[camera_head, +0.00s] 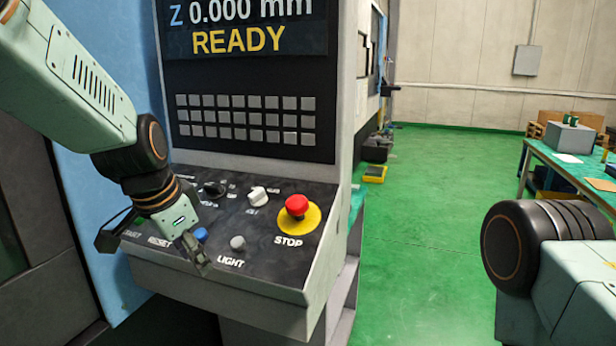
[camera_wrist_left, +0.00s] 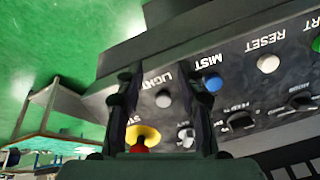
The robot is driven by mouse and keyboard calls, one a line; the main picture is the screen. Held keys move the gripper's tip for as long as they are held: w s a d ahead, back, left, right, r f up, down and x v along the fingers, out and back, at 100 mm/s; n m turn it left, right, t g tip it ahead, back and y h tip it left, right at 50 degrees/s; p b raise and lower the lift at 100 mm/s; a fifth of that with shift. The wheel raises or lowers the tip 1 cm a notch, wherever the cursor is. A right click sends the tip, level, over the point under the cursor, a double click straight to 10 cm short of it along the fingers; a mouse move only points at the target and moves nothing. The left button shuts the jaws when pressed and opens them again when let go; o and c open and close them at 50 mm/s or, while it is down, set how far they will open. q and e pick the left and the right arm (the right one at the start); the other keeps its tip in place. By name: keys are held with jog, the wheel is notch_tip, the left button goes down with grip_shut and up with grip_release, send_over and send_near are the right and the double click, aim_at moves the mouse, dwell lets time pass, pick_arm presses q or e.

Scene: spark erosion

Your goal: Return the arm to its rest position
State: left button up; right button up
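My left gripper (camera_head: 197,258) hangs in front of the machine's sloped control panel (camera_head: 270,270), over its lower left part, beside the blue button (camera_head: 200,235). In the left wrist view its two fingers (camera_wrist_left: 163,80) stand apart with nothing held between them. The grey LIGHT button (camera_wrist_left: 163,98) shows in the gap, and the blue MIST button (camera_wrist_left: 212,83) lies to the right of the fingers. Whether a fingertip touches the panel cannot be told. My left arm (camera_head: 75,85) reaches in from the upper left. My right arm (camera_head: 560,260) shows at the lower right; its gripper is out of view.
The red STOP button (camera_head: 297,205) on its yellow disc is on the panel's right, near a white knob (camera_head: 257,194). Above are a keypad (camera_head: 246,118) and a screen (camera_head: 245,25) reading READY. Green floor (camera_head: 430,210) is open to the right, before a workbench (camera_head: 570,170).

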pick_arm(q)
jog(key=s+a+f+n+g+b, duration=0.1)
jog(key=s+f, duration=0.3)
jog(key=f, duration=0.5)
jog(key=s+a+f+n+y+b, duration=0.15)
jog(key=s+f, duration=0.25)
jog(key=f, duration=0.6)
jog(key=s+a+f+n+g+b, duration=0.15)
jog(key=s+f, duration=0.25)
jog(key=f, duration=0.5)
jog(key=s+f+n+b, duration=0.2)
jog(key=s+f, duration=0.5)
jog(key=s, duration=0.4)
jog(key=s+f+n+g+b, duration=0.1)
jog(key=s+f+n, duration=0.1)
jog(key=s+f, duration=0.6)
jog(key=s, duration=0.3)
jog(key=shift+s+d+f+n+h+b, duration=0.2)
jog(key=shift+s+f+n+h+b, duration=0.05)
jog(key=shift+n+h+b, duration=0.15)
jog(key=shift+s+g, duration=0.15)
jog(key=shift+g, duration=0.1)
